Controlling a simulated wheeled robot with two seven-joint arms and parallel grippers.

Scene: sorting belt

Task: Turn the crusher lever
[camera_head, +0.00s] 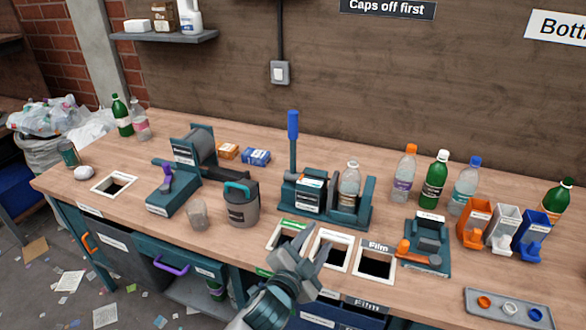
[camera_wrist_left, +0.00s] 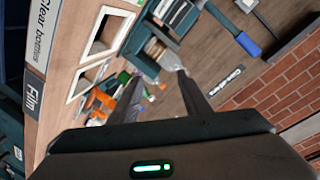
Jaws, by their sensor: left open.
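The crusher (camera_head: 368,214) is a teal device at the middle of the bench, and a clear bottle (camera_head: 349,186) stands in its right part. Its lever (camera_head: 292,127) is a rod with a blue handle, standing upright at the crusher's left end. The lever's blue handle also shows at the upper right of the left wrist view (camera_wrist_left: 247,43). My left gripper (camera_head: 302,252) is open and empty, in front of the crusher over the bench openings, apart from the lever. Its two fingers (camera_wrist_left: 160,98) are spread in the left wrist view. My right gripper is not in view.
Square openings, one by the Film label (camera_head: 378,246), line the bench front. A grey canister (camera_head: 243,208) and a teal device with a roller (camera_head: 174,190) stand left of the crusher. Bottles, including a green one (camera_head: 434,180), and coloured holders stand to the right.

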